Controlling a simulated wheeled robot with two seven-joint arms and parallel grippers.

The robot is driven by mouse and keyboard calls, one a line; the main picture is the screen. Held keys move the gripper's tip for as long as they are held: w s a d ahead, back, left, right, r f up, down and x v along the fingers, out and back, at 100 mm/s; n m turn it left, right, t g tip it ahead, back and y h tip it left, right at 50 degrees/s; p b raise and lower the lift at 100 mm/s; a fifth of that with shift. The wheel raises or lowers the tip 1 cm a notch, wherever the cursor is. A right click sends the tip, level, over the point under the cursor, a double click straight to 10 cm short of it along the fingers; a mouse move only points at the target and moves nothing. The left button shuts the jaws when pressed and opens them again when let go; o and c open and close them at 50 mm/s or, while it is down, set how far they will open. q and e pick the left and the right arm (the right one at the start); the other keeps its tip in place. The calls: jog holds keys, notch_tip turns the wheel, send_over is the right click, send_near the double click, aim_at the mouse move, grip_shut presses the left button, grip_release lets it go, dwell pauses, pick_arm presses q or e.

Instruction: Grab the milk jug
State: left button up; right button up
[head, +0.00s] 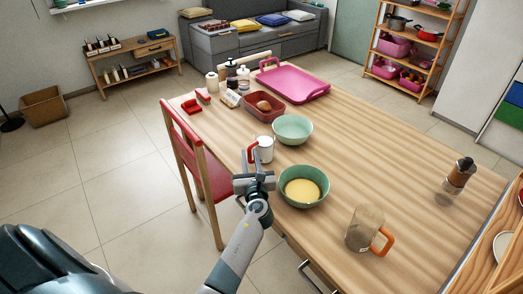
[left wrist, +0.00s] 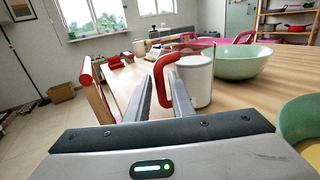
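A white jug (head: 265,149) with a red handle (head: 253,153) stands upright on the wooden table near its left edge. The left wrist view shows the same white jug (left wrist: 196,82) and its red handle (left wrist: 161,82) close up. My left gripper (head: 250,170) is at the handle side of the jug. In the left wrist view, the two fingers of my left gripper (left wrist: 162,88) are apart, with the handle between them. I see no clear grip on the handle. My right gripper is not in view.
A pale green bowl (head: 292,128) stands close behind the jug, and a green bowl with yellow contents (head: 303,188) is to the right of my gripper. A clear pitcher with an orange handle (head: 364,228) stands farther right. A red chair (head: 212,178) is at the left edge.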

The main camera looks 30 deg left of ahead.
pick_arm(q)
jog(key=shift+w+a, duration=0.45)
jog(key=shift+w, duration=0.1)
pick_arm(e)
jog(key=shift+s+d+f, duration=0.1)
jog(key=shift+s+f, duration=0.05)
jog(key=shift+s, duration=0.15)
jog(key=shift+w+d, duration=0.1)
pick_arm(q)
jog(key=shift+r, duration=0.1)
grip_shut()
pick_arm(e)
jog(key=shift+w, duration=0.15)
pick_arm(q)
jog(key=shift+r, duration=0.25)
